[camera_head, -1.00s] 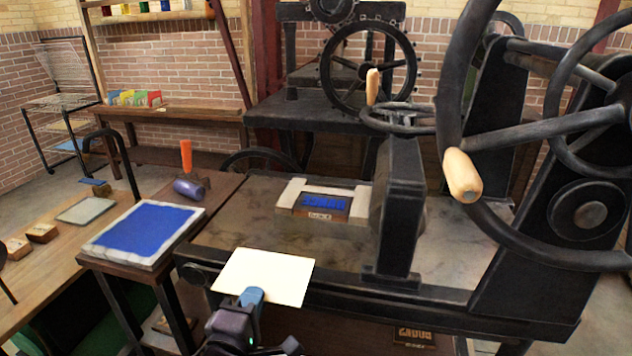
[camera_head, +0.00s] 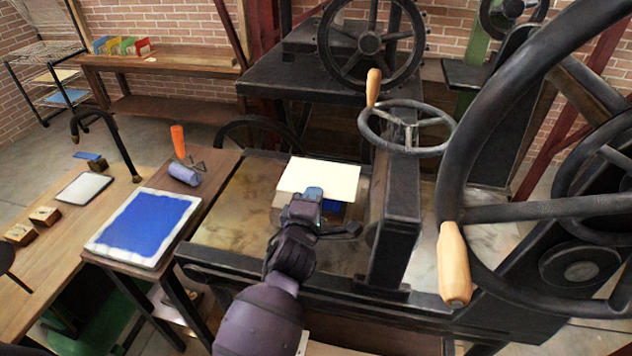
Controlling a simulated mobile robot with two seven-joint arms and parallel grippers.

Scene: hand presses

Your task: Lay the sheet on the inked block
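The cream sheet (camera_head: 322,178) is held by its near edge in my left gripper (camera_head: 313,194), which looks shut on it. The sheet is roughly level over the press bed (camera_head: 230,215) and covers most of the inked block (camera_head: 334,208). Only a near strip of the block's blue face shows, at the right below the sheet. I cannot tell whether the sheet touches the block. My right gripper is not in view.
The press's upright frame (camera_head: 392,215) stands just right of the sheet, with a small handwheel (camera_head: 407,128) above. A large wheel with a wooden handle (camera_head: 454,265) fills the right. A blue ink slab (camera_head: 146,226) and an orange-handled roller (camera_head: 184,172) lie left.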

